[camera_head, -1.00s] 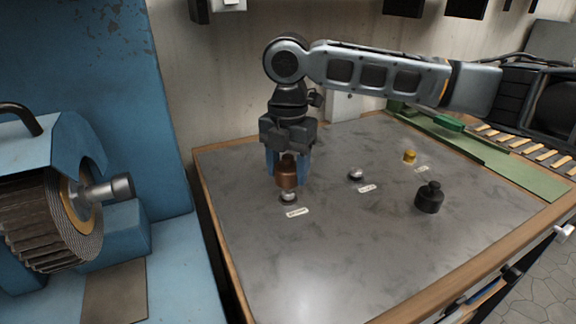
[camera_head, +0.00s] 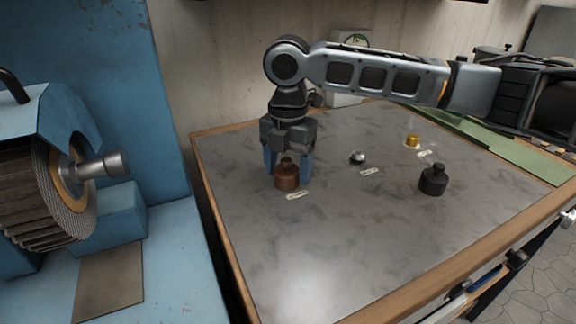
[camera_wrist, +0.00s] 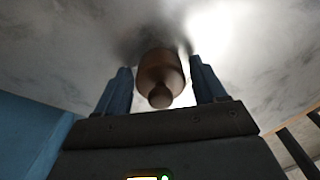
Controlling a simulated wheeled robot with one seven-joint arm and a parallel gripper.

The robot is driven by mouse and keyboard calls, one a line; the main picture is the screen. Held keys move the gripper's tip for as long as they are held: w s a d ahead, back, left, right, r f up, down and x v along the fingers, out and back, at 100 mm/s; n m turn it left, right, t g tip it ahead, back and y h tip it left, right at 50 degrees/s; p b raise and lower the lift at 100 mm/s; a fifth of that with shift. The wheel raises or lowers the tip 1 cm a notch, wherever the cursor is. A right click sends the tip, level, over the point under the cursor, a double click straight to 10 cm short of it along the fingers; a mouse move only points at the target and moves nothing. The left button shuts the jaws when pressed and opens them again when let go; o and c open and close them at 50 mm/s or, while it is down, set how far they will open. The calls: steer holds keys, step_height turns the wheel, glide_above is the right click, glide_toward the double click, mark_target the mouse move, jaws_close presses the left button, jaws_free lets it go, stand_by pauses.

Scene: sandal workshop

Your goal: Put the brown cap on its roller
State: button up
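The brown cap (camera_head: 287,177) stands upright on the grey tabletop, behind a small white label (camera_head: 297,195). The roller under it is hidden, so the cap appears to cover it. My gripper (camera_head: 287,170) is above and around the cap, pointing down, with its blue fingers spread to either side. In the wrist view the cap (camera_wrist: 161,73) lies between the two fingers (camera_wrist: 161,72), with a narrow gap on each side. My gripper is open and does not hold it.
A bare silver roller (camera_head: 358,158) stands right of the cap. A yellow cap (camera_head: 412,141) is farther back, and a black cap (camera_head: 433,181) stands at the right. A blue machine (camera_head: 110,215) borders the table on the left. The front of the tabletop is clear.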

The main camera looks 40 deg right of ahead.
steer(key=shift+o, duration=1.2)
steer(key=shift+r, duration=0.1)
